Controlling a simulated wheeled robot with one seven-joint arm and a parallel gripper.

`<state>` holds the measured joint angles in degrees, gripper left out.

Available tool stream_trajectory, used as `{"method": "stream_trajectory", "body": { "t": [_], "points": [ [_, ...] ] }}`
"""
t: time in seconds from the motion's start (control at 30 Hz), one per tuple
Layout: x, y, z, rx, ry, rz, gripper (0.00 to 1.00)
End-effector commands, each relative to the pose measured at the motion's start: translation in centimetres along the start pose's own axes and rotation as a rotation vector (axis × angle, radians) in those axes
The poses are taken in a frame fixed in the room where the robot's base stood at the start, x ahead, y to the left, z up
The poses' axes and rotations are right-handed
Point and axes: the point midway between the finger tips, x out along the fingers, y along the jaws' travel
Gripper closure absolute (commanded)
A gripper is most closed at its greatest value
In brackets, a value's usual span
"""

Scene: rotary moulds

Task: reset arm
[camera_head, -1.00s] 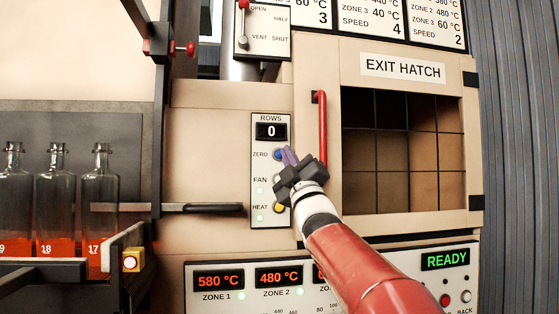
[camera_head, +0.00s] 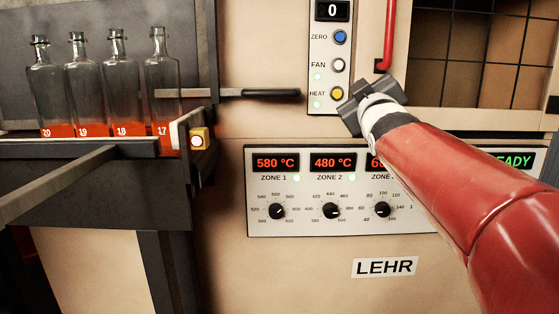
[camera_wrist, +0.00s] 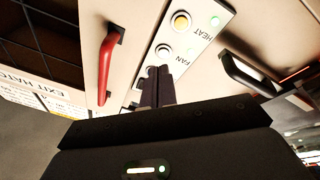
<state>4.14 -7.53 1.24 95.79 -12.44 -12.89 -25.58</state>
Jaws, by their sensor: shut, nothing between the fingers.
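My gripper (camera_wrist: 157,88) is shut and empty in the wrist view, its fingers together in front of the button panel. In the head view my gripper (camera_head: 362,95) is at the right edge of the ROWS panel (camera_head: 318,52), close to the yellow HEAT button (camera_head: 337,93); its fingertips are hard to make out there. The blue ZERO button (camera_head: 340,37) and white FAN button (camera_head: 338,65) show above. The display reads 0. In the wrist view the HEAT button (camera_wrist: 181,22) and FAN button (camera_wrist: 163,52) are beyond the fingers. I cannot tell whether the fingers touch the panel.
A red handle (camera_head: 388,40) stands beside the dark gridded hatch (camera_head: 470,55). A dark horizontal bar (camera_head: 255,93) juts out left of the panel. Several numbered bottles (camera_head: 120,90) stand on a rack at left. The LEHR zone panel (camera_head: 345,215) with knobs is below.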

Motion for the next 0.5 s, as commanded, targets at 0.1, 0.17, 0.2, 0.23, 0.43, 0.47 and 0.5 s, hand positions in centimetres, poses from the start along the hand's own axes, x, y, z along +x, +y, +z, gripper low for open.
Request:
{"method": "stream_trajectory", "body": {
  "t": [0.1, 0.17, 0.2, 0.23, 0.43, 0.47, 0.5],
  "points": [
    [-6.9, -3.6, 4.9, 0.157, -0.279, -0.134, 1.00],
    [-10.4, -5.5, 7.3, 0.224, -0.406, -0.187, 1.00],
    [-12.8, -6.8, 8.8, 0.266, -0.489, -0.219, 1.00],
    [-14.7, -7.7, 9.9, 0.294, -0.549, -0.241, 1.00],
    [-27.2, -13.3, 15.8, 0.458, -0.927, -0.363, 1.00],
    [-29.0, -14.1, 16.5, 0.476, -0.976, -0.377, 1.00],
    [-31.1, -14.9, 17.3, 0.499, -1.037, -0.392, 1.00]
  ]
}}
